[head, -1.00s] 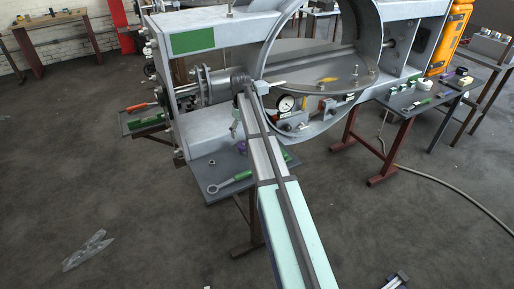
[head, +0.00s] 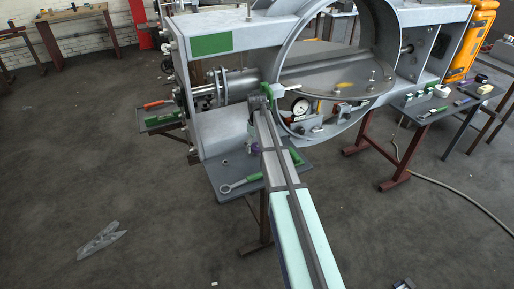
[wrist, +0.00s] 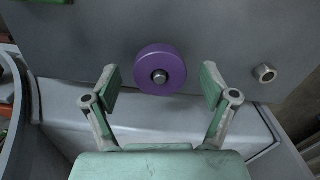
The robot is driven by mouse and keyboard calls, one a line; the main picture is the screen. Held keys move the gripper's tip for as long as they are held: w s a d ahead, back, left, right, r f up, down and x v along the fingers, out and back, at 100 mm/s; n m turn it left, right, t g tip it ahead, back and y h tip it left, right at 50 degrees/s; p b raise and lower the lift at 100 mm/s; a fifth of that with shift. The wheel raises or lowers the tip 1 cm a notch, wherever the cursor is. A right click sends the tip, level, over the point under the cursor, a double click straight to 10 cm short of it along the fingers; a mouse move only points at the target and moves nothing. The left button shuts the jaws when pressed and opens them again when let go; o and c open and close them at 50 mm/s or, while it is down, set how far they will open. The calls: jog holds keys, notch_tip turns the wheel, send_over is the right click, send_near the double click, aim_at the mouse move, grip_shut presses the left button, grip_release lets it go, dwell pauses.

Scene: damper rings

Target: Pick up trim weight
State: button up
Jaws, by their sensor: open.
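The trim weight looks to be a purple disc (wrist: 160,69) with a short metal pin at its centre, on a flat grey surface in the wrist view. My gripper (wrist: 160,86) is open, with one green finger pad to the left of the disc and one to the right. Gaps show between both pads and the disc, and nothing is held. In the head view my arm reaches to the front of the grey damper housing (head: 217,130), with the gripper (head: 266,91) small at its far end.
A metal nut or collar (wrist: 265,73) is on the grey surface right of the disc. In the head view, a dial gauge (head: 300,107) is in the round opening. A green-handled ring wrench (head: 240,182) lies on the low shelf. A side table (head: 440,105) with small items stands right.

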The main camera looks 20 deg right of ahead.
jog(key=c, duration=1.5)
jog(key=shift+r, duration=0.1)
